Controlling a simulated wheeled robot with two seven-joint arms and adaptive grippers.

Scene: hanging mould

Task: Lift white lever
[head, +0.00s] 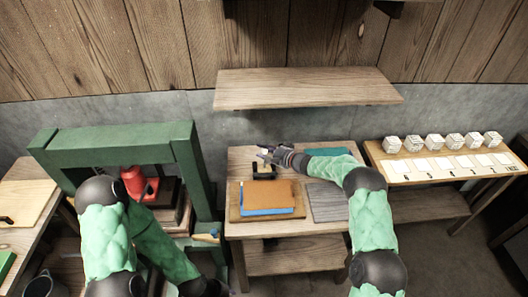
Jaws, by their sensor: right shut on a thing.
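My right gripper (266,154) reaches in from the right over the back of the middle wooden table. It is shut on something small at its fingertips. A small pale piece shows at the fingertips, just above a black block (264,173); I take it for the white lever, but it is too small to be certain. The fingers hide part of it.
Brown and blue sheets (268,197) lie on a board in front of the black block, with a grey plate (327,203) to the right. A wooden shelf (305,86) hangs above. The green press (110,140) stands left. Several white cubes (433,141) line the right table.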

